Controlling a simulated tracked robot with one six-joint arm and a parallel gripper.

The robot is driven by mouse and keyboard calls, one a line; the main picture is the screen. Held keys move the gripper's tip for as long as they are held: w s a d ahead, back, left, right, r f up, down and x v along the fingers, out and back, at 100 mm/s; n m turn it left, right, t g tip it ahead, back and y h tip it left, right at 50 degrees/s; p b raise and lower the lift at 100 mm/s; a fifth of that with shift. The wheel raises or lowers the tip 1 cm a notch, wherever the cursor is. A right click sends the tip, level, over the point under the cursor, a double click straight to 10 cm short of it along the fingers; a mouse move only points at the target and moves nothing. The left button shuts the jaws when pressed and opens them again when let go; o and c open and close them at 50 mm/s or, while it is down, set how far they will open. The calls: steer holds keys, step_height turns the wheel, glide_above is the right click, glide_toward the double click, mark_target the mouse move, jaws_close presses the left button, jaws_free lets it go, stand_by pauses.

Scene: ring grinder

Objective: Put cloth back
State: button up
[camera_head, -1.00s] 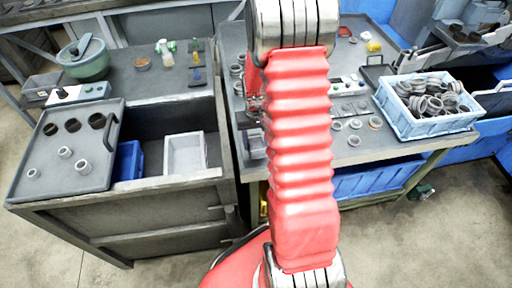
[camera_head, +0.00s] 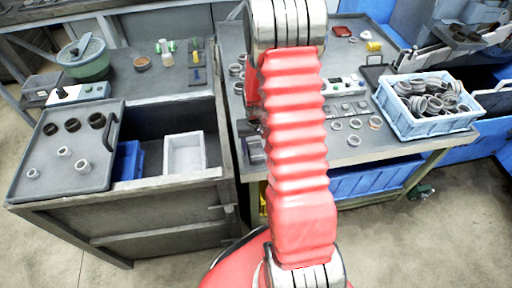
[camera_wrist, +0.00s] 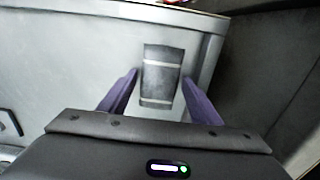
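My gripper (camera_wrist: 160,98) is open in the wrist view, with a purple finger on each side of a dark grey rectangular piece (camera_wrist: 161,75) with two pale bands. I see no clear contact between fingers and piece. The piece lies on a light grey surface (camera_wrist: 70,60). I cannot tell whether it is the cloth, and no other thing is clearly a cloth. In the head view my red arm hides most of the gripper's area; a dark part shows beside it at the left edge of the right workbench (camera_head: 350,155).
The left bench carries a tray (camera_head: 50,180) with rings, a green bowl (camera_head: 85,62) and small bottles (camera_head: 165,50). A white bin (camera_head: 186,152) and blue bin (camera_head: 128,160) sit in its recess. A light-blue crate (camera_head: 425,125) of rings stands on the right workbench.

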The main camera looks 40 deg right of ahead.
mark_target(256, 149)
step_height(256, 149, up, 12)
stand_by(0.9)
steer(key=shift+r, duration=0.1)
stand_by(0.3)
steer(key=s+a+r+n+t, duration=0.2)
steer(key=s+a+r+t, duration=0.15)
steer(key=a+r, duration=1)
steer(key=s+a+r+n+t, duration=0.1)
steer(key=s+a+r, duration=0.3)
steer(key=s, duration=0.2)
steer(key=s+a+r+n+t, duration=0.1)
steer(key=s+a+r+n, duration=0.1)
steer(key=s+a+r, duration=0.2)
steer(key=shift+s+a+r, duration=0.35)
steer(key=shift+s+r, duration=0.1)
steer(key=shift+s, duration=0.8)
